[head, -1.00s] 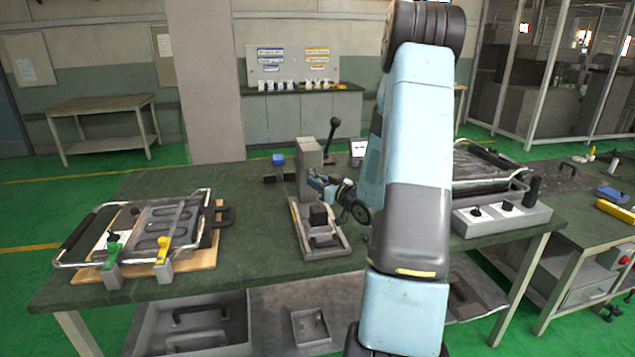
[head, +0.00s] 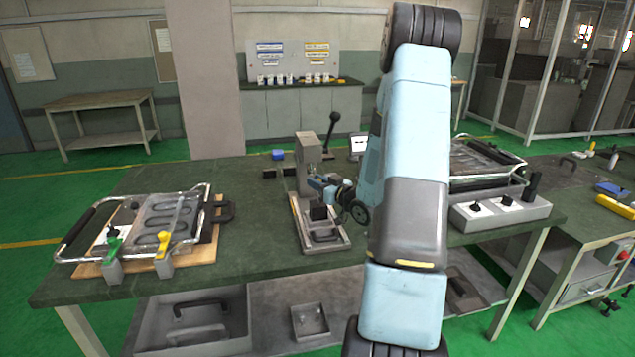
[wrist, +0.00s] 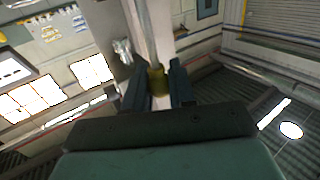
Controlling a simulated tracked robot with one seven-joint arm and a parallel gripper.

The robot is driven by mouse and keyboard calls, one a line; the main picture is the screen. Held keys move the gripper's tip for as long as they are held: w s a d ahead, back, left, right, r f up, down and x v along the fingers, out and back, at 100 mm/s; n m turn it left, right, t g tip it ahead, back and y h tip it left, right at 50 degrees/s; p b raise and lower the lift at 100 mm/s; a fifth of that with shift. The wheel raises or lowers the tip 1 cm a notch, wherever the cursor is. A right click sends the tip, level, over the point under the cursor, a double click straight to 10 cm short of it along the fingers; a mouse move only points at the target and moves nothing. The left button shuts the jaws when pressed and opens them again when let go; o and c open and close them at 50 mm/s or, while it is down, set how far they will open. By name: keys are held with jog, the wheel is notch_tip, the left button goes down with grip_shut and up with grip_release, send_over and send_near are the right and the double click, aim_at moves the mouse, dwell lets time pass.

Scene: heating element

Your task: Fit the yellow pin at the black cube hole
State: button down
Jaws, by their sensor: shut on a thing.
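The black cube (head: 319,212) sits on the grey base of the press fixture (head: 325,240) in the middle of the table. My gripper (head: 318,183) is just above the cube, close to the press column (head: 308,160). In the wrist view my gripper (wrist: 158,85) is shut on a small dark-yellow piece, the yellow pin (wrist: 157,79), between its two fingers. The pin is too small to make out in the head view. The hole in the cube cannot be seen, and I cannot tell whether the pin touches the cube.
The press lever (head: 331,128) with a black knob rises behind my gripper. A wooden board with a heating element (head: 165,222) lies at the left. A grey switch box (head: 500,216) and a tray stand to the right of my arm.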

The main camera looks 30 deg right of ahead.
aim_at(318, 204)
jog(key=shift+f, duration=1.6)
jog(key=shift+r, duration=0.1)
jog(key=shift+r, duration=2.55)
jog(key=shift+f, duration=2.6)
dwell(0.8)
jog(key=c, duration=0.9)
grip_release()
